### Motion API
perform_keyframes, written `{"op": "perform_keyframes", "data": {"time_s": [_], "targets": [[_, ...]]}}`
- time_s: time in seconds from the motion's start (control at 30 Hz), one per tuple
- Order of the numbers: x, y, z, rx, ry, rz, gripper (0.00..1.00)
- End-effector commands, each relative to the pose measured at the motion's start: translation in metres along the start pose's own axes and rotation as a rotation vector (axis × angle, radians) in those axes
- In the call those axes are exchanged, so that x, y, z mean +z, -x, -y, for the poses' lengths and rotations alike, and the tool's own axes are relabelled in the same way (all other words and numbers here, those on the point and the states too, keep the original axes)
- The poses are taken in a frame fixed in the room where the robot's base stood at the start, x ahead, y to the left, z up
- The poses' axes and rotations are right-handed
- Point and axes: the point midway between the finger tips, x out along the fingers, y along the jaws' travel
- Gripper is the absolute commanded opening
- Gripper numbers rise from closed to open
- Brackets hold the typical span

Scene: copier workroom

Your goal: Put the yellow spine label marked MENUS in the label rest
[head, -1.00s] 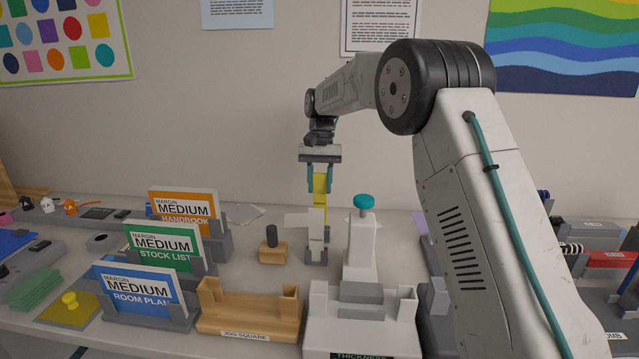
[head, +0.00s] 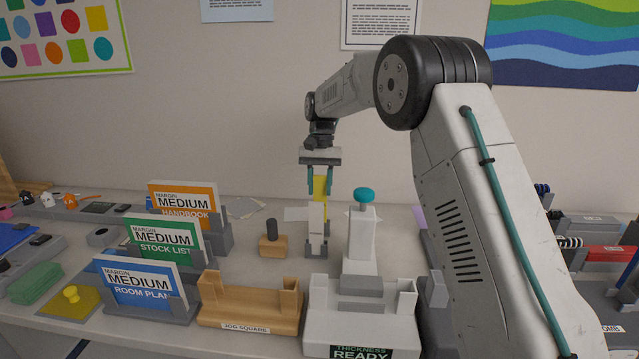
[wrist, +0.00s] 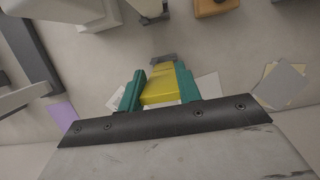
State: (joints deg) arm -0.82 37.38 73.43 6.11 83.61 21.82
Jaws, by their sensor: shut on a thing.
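My gripper (head: 320,181) is shut on the yellow spine label (head: 319,187), which hangs down between its teal fingers. A pale upright stand (head: 317,218) on a grey foot is directly below in the head view and hides the label's lower end. I cannot tell whether label and stand touch, or whether this stand is the label rest. In the wrist view the label (wrist: 160,88) lies between the fingers and points toward a small grey bracket (wrist: 163,59). No MENUS lettering is readable.
A white post with a teal knob (head: 364,197) stands close on the right. A wooden block with a dark peg (head: 272,243) is on the left. The jog square (head: 248,305) and thickness gauge (head: 360,325) are in front. Booklets (head: 165,240) stand farther left.

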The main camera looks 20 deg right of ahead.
Motion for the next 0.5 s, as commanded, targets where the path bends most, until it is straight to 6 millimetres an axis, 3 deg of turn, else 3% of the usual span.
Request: {"op": "perform_keyframes", "data": {"time_s": [0.5], "targets": [[-0.004,-0.013,0.000,0.000,0.000,0.000,0.13]]}}
